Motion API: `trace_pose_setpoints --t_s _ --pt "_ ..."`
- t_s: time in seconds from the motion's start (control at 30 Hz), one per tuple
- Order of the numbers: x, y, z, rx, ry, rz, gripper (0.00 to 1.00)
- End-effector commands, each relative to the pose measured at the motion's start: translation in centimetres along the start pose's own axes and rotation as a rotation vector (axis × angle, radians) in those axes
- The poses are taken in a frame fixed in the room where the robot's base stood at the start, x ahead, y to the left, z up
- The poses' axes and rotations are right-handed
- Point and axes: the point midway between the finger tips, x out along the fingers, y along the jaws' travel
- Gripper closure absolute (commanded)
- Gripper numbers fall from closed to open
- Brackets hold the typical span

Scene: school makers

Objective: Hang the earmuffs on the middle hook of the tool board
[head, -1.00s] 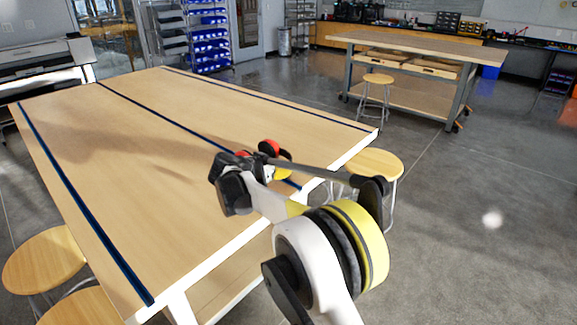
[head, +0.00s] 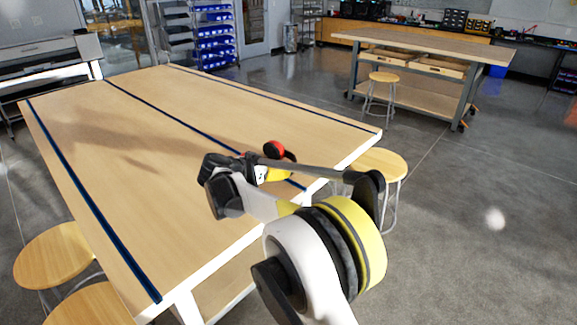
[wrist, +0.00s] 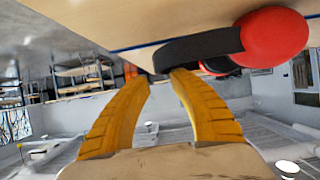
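The earmuffs have red cups and a black band. In the wrist view a large red cup (wrist: 272,38) is at the upper right, with part of a second red cup behind it. The black band (wrist: 200,45) runs left from there to my fingertips.
A long wooden table (head: 130,130) with blue strips fills the left. Wooden stools (head: 55,255) stand at its near side, and another stool (head: 378,164) at its right end. A workbench (head: 425,45) stands farther back. The grey floor at right is clear.

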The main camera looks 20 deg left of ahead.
Motion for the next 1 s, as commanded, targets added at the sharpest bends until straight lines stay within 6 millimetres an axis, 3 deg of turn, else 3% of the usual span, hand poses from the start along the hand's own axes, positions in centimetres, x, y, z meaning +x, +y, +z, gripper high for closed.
trace_pose_setpoints --t_s 0.1,0.3,0.67,0.77,0.83,0.87,1.0 --pt "-2.8 -0.1 -0.4 -0.001 0.000 -0.002 0.73" --pt "-5.3 -0.1 -0.3 0.000 0.000 -0.001 0.73" --pt "-5.7 0.0 -0.7 0.006 0.007 -0.003 0.73" --pt "-5.1 0.7 -4.2 0.044 0.061 -0.030 0.73" --pt "-4.4 1.8 -9.0 0.093 0.138 -0.078 0.73" --pt "-4.2 2.5 -11.7 0.117 0.181 -0.108 0.73" --pt "-4.8 7.3 -25.3 0.201 0.395 -0.311 0.73"
